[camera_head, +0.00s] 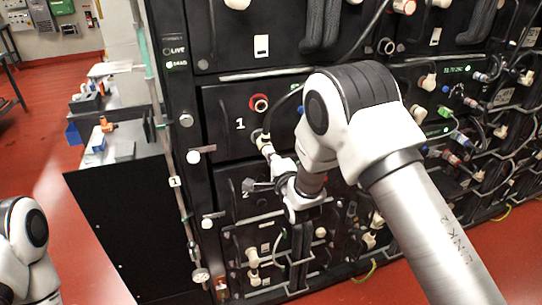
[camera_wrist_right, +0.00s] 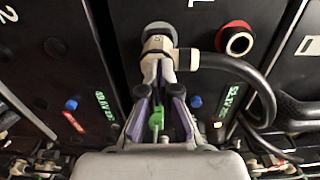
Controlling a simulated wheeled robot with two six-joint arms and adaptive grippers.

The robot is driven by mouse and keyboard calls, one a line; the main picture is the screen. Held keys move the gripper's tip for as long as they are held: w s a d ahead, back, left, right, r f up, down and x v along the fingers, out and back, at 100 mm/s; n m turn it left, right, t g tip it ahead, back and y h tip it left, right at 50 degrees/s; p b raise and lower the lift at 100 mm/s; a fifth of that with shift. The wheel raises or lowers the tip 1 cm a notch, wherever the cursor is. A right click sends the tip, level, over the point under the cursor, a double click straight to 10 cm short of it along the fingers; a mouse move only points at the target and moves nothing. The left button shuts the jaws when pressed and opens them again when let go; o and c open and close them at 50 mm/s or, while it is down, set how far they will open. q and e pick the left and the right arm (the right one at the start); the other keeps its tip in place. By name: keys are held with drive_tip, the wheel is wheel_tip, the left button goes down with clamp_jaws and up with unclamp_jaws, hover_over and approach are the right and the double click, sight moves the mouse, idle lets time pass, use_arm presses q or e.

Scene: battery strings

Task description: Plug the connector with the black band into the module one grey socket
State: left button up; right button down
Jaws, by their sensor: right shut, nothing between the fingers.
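A white connector (camera_wrist_right: 157,45) with a black cable sits at the grey socket (camera_wrist_right: 158,28) of module one, in the right wrist view. It looks seated there. In the head view the connector (camera_head: 263,140) shows below the "1" label and the red-ringed socket (camera_head: 259,103). My right gripper (camera_wrist_right: 158,76) is shut and empty, its fingertips just by the connector body; it also shows in the head view (camera_head: 268,152). My left gripper is out of view; only part of my left arm shows at lower left.
The black module rack (camera_head: 222,105) fills the middle and right with several plugs and cables. The black cable (camera_wrist_right: 262,90) loops to the right of the connector. A side bench (camera_head: 118,140) with small parts stands left. Red floor is clear at lower left.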

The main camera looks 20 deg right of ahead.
drive_tip(key=shift+r, duration=0.1)
drive_tip(key=s, duration=0.4)
drive_tip(key=shift+s+d+f, duration=0.1)
drive_tip(key=shift+s+f, duration=0.1)
drive_tip(key=shift+s, duration=0.05)
drive_tip(key=shift+f, duration=0.15)
